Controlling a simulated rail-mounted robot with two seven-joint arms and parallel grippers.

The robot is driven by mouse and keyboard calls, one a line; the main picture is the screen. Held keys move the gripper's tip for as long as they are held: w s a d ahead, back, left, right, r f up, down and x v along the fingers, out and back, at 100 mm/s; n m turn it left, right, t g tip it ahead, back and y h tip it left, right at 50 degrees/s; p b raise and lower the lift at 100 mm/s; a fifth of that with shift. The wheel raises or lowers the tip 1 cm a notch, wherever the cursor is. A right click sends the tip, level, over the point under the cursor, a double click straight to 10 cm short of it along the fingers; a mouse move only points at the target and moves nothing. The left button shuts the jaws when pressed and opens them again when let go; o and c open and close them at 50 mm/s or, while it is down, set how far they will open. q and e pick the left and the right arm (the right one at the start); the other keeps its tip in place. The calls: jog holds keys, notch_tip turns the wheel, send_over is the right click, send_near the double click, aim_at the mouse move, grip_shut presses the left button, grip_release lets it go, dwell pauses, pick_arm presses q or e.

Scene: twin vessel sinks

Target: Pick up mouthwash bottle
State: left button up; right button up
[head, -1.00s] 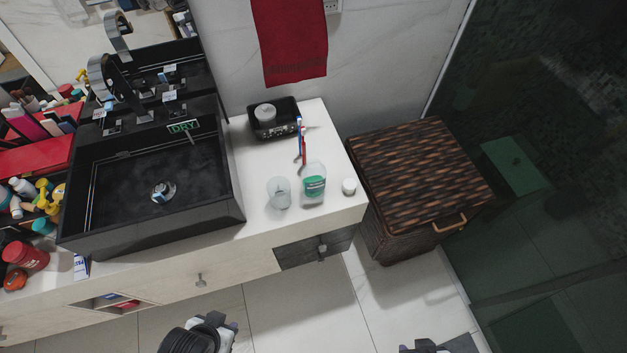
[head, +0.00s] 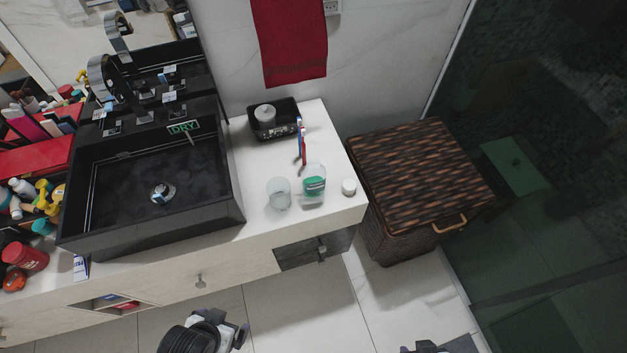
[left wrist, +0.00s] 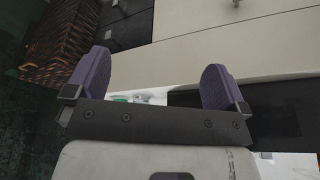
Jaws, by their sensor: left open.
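The mouthwash bottle (head: 314,186) is clear with a green label and stands upright near the front right of the white counter. A clear cup (head: 279,193) stands just left of it and a small white cap (head: 349,187) lies to its right. My left gripper (head: 231,330) is in front of and below the counter, well apart from the bottle. In the left wrist view its two purple fingers (left wrist: 155,75) are spread with nothing between them; a small green and white patch shows low between them, mostly hidden. My right gripper (head: 428,347) barely shows at the bottom edge.
A black sink (head: 228,209) fills the counter's left part. A black tray (head: 286,109) with a round container and toothbrushes (head: 301,140) stand behind the bottle. A wicker hamper (head: 420,170) stands right of the counter. The floor in front is clear.

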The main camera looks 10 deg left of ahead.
pick_arm(q)
jog(key=w+r+t, duration=0.2)
jog(key=w+r, duration=0.1)
jog(key=w, duration=0.3)
jog(key=m+t+y+b, duration=0.2)
jog(key=m+t, duration=1)
jog(key=m, duration=2.1)
send_near(313, 185)
jog(key=w, duration=0.4)
jog(key=w+b, duration=0.1)
jog(key=w, duration=0.2)
jog(key=shift+w+a+f, duration=0.1)
jog(key=shift+a+f, duration=0.2)
jog(key=shift+a, duration=0.05)
jog(key=shift+w+b, duration=0.3)
jog(key=shift+w, duration=0.3)
jog(key=w, duration=0.2)
jog(key=w+b, duration=0.1)
jog(key=w, duration=0.1)
jog(key=shift+a+r, duration=0.1)
jog(key=shift+a, duration=0.15)
